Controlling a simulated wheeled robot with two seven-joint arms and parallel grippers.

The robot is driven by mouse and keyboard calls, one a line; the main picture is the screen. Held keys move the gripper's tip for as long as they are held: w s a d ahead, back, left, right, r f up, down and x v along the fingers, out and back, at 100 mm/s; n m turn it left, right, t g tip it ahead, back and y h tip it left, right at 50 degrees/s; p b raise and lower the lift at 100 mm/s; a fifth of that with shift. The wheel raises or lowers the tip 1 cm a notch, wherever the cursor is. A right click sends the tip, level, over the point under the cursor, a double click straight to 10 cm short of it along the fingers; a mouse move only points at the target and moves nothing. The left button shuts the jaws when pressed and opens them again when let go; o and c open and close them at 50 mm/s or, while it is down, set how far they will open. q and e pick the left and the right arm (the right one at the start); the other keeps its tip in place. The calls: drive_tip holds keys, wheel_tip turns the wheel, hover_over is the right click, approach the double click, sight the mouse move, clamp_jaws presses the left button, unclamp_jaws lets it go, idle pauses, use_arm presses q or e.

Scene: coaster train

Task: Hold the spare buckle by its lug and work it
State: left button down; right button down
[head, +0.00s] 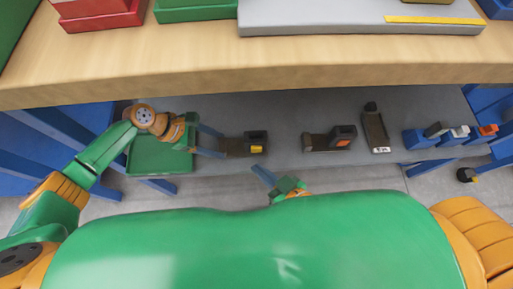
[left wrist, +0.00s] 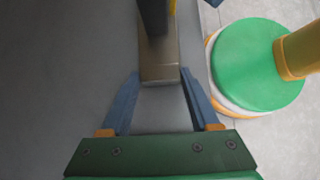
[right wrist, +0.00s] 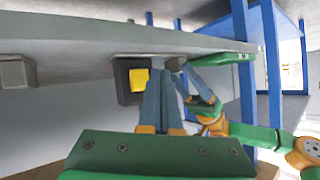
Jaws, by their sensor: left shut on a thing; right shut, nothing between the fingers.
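The buckle with the yellow button (head: 257,149) lies on the grey lower shelf in the head view. Its brownish lug (head: 236,147) points left. My left gripper (head: 223,145) is shut on the lug; in the left wrist view the lug (left wrist: 160,68) sits between its fingertips. My right gripper (head: 256,168) is shut and empty, on the near side of the buckle. In the right wrist view its fingertips (right wrist: 163,80) appear just right of the yellow button (right wrist: 139,80) on the dark housing; whether they touch it I cannot tell.
Another buckle with an orange button (head: 343,142) and a labelled upright-looking piece (head: 376,130) stand to the right. Several blue holders (head: 425,138) are farther right. A green tray (head: 150,158) lies under my left wrist. The wooden bench edge (head: 230,80) overhangs the shelf's back.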

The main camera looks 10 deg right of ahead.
drive_tip(key=s, duration=0.3)
drive_tip(key=shift+a, duration=0.1)
idle(0.4)
use_arm(q)
drive_tip(key=shift+c, duration=0.2)
unclamp_jaws()
drive_tip(key=v, duration=1.1)
drive_tip(key=s+a+p, duration=0.1)
drive_tip(key=s+p, duration=1.2)
drive_tip(key=s, duration=0.1)
drive_tip(key=shift+r, duration=0.35)
use_arm(e)
wheel_tip(320, 180, up, 13)
